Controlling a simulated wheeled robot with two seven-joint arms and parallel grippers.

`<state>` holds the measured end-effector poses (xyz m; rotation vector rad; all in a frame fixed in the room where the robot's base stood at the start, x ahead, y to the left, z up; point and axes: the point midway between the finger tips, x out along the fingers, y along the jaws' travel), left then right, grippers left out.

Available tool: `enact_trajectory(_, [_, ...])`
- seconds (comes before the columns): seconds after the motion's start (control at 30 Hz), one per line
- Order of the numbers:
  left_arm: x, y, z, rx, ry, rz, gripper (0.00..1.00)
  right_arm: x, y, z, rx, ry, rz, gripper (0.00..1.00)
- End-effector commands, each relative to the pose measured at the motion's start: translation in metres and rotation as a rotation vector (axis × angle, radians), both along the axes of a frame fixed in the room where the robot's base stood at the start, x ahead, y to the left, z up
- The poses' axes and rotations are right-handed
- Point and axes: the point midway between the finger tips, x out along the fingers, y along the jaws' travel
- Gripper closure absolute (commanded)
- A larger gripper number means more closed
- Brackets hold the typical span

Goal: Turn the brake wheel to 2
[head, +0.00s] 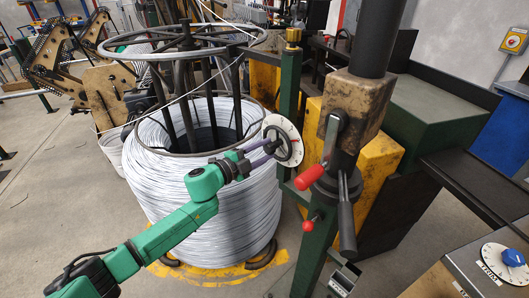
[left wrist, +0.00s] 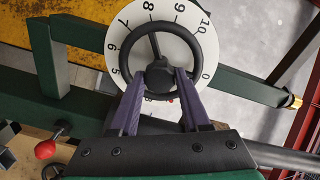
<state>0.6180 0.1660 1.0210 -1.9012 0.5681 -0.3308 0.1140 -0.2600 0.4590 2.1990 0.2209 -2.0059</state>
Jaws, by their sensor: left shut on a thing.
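The brake wheel (head: 285,146) is a small black handwheel in front of a round white dial (head: 294,124) on a green post. In the left wrist view the wheel (left wrist: 136,42) has a dark hub, and one visible spoke points up toward the 8. The dial there (left wrist: 206,48) shows 5 to 10 and 0; the numbers at the bottom are mostly hidden by my fingers. My left gripper (head: 271,146) is shut on the wheel, its purple fingers across the lower rim and on either side of the hub (left wrist: 160,80). My right gripper is not in view.
A large coil of white wire (head: 205,215) stands beside my left arm. Red-tipped levers (head: 311,177) and a dark vertical column (head: 375,40) are right of the wheel. A blue knob on a white dial (head: 512,257) is at the lower right. Yellow machine parts stand behind.

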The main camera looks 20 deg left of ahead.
Motion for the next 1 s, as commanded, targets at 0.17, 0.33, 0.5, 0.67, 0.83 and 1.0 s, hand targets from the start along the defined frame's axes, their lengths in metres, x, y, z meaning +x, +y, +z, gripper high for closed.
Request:
enact_trajectory(0.17, [-0.0003,-0.0003,-0.0012,0.027,-0.014,-0.001,1.00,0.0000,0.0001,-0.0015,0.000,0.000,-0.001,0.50])
enact_trajectory(0.33, [-0.0003,-0.0004,-0.0011,0.031,-0.016,0.000,1.00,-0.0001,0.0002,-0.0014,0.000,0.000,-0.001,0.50])
enact_trajectory(0.5, [-0.0003,-0.0002,-0.0011,0.030,-0.016,0.000,1.00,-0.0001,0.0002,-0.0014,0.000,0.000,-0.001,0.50])
enact_trajectory(0.67, [-0.0003,-0.0002,-0.0010,0.030,-0.016,0.000,0.23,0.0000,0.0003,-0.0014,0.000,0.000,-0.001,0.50])
enact_trajectory(0.83, [-0.0001,-0.0001,-0.0006,0.029,-0.016,0.000,0.23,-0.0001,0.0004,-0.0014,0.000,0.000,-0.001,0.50])
enact_trajectory(1.0, [-0.0023,0.0016,-0.0014,0.029,-0.016,0.000,0.23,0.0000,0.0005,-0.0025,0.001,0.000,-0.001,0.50])
